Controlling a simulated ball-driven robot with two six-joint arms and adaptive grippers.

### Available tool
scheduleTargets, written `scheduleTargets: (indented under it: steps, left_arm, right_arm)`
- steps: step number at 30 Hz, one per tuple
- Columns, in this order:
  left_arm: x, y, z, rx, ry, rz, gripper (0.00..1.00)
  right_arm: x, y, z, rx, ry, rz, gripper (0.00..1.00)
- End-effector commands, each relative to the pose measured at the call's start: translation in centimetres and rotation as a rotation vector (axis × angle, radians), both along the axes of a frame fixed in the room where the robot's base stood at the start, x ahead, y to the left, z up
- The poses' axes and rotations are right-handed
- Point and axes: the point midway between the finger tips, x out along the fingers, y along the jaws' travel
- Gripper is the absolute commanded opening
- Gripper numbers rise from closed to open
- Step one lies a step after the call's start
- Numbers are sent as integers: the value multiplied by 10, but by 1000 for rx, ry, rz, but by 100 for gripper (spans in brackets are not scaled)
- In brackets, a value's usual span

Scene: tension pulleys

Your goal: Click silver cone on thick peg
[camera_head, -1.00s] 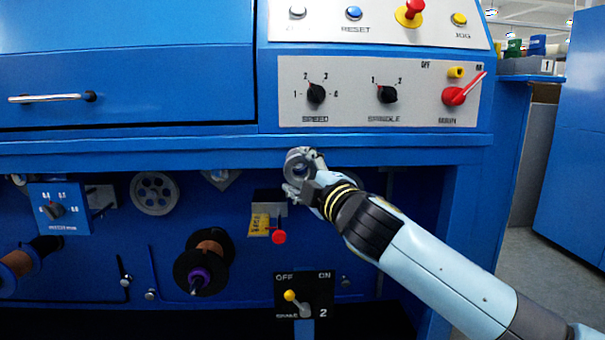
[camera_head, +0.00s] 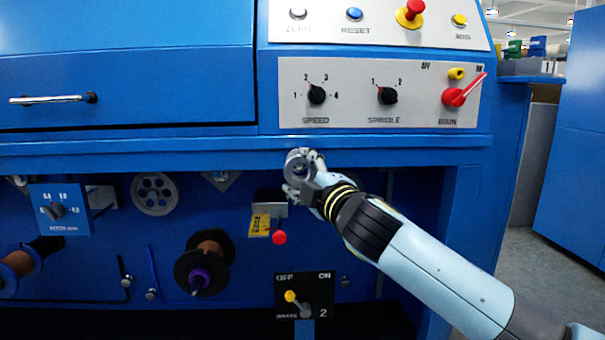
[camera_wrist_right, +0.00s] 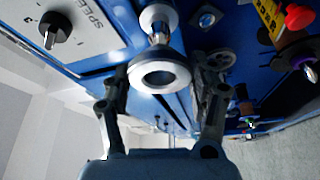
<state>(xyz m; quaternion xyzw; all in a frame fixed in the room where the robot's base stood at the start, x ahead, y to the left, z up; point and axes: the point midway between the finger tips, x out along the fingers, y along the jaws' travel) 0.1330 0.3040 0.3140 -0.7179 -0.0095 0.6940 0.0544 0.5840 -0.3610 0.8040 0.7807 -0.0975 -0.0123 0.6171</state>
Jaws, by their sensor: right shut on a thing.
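My right gripper (camera_head: 303,172) is under the front ledge of the blue machine, close to its recessed panel. In the right wrist view, my right gripper (camera_wrist_right: 163,80) has one finger on either side of a silver, ring-ended piece, the silver cone (camera_wrist_right: 182,73), and is shut on it. The cone's dark round opening faces the wrist camera. A narrow silver neck and a wider silver flange (camera_wrist_right: 158,16) show in line beyond it; whether these are the thick peg or part of the cone, I cannot tell. My left gripper is not in view.
A spoked pulley (camera_head: 155,193), a copper-wound spool (camera_head: 206,263) and a brake switch (camera_head: 304,297) are also on the panel.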

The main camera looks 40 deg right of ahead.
Motion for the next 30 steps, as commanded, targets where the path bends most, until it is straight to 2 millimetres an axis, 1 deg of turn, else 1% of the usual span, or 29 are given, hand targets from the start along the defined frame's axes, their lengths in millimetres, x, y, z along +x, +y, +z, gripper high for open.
scheduleTargets:
  steps: [17, 30]
  left_arm:
    - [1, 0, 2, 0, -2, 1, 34]
    - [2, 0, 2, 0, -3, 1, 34]
  right_arm:
    - [1, 0, 1, -1, -1, 0, 23]
    - [13, -8, 1, 0, -1, 1, 23]
